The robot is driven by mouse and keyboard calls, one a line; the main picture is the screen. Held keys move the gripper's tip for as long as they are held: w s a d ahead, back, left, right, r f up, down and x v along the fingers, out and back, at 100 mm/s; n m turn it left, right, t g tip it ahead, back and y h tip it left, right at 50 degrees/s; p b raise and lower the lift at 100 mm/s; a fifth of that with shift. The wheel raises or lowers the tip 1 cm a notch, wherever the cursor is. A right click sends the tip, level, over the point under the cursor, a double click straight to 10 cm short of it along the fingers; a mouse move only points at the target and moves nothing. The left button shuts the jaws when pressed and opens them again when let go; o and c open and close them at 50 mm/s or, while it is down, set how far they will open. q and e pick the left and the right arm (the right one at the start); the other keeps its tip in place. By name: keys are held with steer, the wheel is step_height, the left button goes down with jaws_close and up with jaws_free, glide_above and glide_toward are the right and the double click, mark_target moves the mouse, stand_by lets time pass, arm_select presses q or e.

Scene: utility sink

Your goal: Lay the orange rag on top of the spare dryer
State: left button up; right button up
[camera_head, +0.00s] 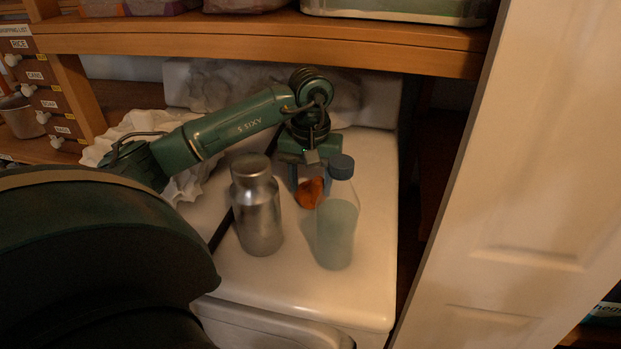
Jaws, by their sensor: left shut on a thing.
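The orange rag (309,193) is a small crumpled piece, seen between the two bottles in the head view. My left gripper (309,186) points down over the white dryer top and is shut on the rag. The clear bottle in front hides part of the gripper and rag. I cannot tell whether the rag touches the surface beneath it. The dryer (345,300) is a white appliance with a smooth flat top. My right gripper is not in view.
A metal bottle (258,212) and a clear bottle with a blue cap (337,220) stand upright on the dryer, close to the gripper. A wooden shelf (270,42) runs above. A white door (510,200) borders the right. The dryer's front right top is clear.

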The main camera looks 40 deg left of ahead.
arm_select(q)
steer(key=o, duration=0.9)
step_height(320, 180, up, 12)
steer(key=shift+f, duration=0.1)
stand_by(0.4)
stand_by(0.3)
